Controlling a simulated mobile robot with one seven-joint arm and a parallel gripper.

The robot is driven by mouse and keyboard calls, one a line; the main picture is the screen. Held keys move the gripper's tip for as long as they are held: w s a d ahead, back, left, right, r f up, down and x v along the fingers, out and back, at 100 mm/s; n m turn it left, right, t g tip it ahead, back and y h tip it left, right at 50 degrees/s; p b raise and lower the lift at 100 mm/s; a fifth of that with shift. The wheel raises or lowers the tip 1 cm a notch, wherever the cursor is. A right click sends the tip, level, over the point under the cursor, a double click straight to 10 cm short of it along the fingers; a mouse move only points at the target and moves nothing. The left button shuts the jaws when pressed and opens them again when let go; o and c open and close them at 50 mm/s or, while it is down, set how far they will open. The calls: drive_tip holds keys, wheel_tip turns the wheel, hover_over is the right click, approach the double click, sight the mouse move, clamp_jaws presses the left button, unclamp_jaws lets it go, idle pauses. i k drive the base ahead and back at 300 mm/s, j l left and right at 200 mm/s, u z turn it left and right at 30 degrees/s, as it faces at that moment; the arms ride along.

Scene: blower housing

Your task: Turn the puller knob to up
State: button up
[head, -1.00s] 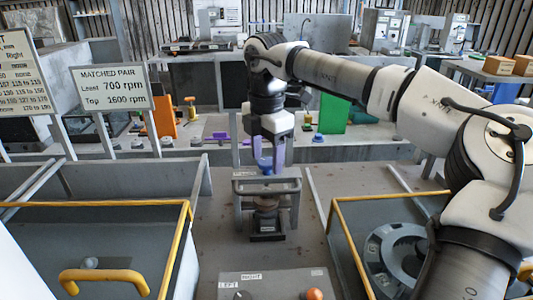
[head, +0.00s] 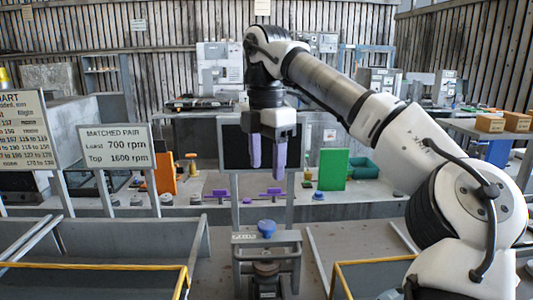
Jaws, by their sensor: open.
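The puller knob (head: 267,228) is blue and sits on top of a grey puller frame (head: 290,248) at the lower middle of the head view. A small label is fixed to the frame beside the knob, too small to read surely. Below the knob, a dark round part (head: 266,270) stands inside the frame. My gripper (head: 267,174) points down above the knob with its two purple fingers apart. Nothing is between the fingers, and their tips are clear of the knob.
A MATCHED PAIR sign (head: 118,147) and a chart sign stand at left. Yellow-railed bins (head: 95,265) flank the puller. Behind it are a dark screen (head: 232,146), a green panel (head: 333,169) and a bench with purple parts. The space around the knob is open.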

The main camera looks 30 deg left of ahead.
sight(267, 230)
drive_tip(key=k+l, duration=0.65)
drive_tip(key=k, duration=0.25)
